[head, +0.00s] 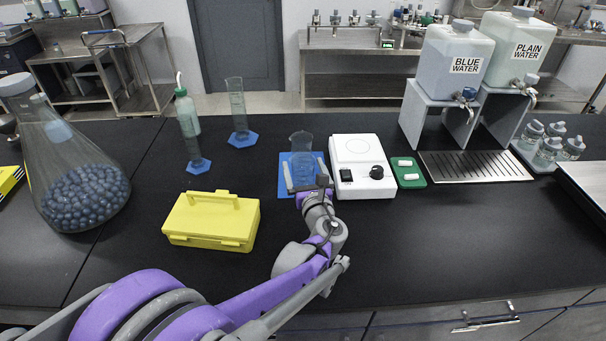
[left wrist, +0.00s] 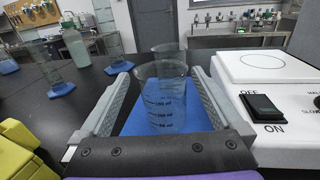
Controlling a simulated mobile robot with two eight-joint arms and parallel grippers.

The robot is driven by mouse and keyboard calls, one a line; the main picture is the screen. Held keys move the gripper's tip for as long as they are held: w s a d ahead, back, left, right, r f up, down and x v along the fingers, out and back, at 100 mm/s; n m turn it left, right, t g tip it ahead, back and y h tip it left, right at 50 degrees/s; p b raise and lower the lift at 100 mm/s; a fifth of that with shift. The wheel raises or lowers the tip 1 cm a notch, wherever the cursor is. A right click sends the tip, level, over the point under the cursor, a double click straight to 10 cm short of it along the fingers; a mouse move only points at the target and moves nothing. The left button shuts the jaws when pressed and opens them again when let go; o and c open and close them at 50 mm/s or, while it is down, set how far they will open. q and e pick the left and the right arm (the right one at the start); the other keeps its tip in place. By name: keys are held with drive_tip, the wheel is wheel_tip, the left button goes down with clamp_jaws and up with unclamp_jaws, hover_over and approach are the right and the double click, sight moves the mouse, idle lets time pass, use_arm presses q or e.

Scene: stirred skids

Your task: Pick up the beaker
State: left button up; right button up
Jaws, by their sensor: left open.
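A clear glass beaker (head: 302,146) with dark volume marks stands upright on a blue mat (head: 284,166), left of the white stirrer plate (head: 356,150). The beaker (left wrist: 163,100) also shows in the left wrist view, between the two fingers. A second glass rim (left wrist: 168,48) shows just behind it; I cannot tell what it belongs to. My left gripper (head: 306,180) is open, low over the mat, with one finger on each side of the beaker. A gap shows on the left; contact on the right is unclear. My right gripper is not in view.
A yellow box (head: 212,222) sits left of my left arm. Graduated cylinders (head: 238,108) and a green-capped bottle (head: 187,114) stand behind it. A large flask (head: 82,185) is far left. Water tanks (head: 453,60) and a drip tray (head: 474,166) are right.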

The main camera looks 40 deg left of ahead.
sight(301, 155)
use_arm(q)
drive_tip(key=shift+x, duration=2.75)
drive_tip(key=shift+d+r, duration=0.1)
drive_tip(key=c, duration=1.3)
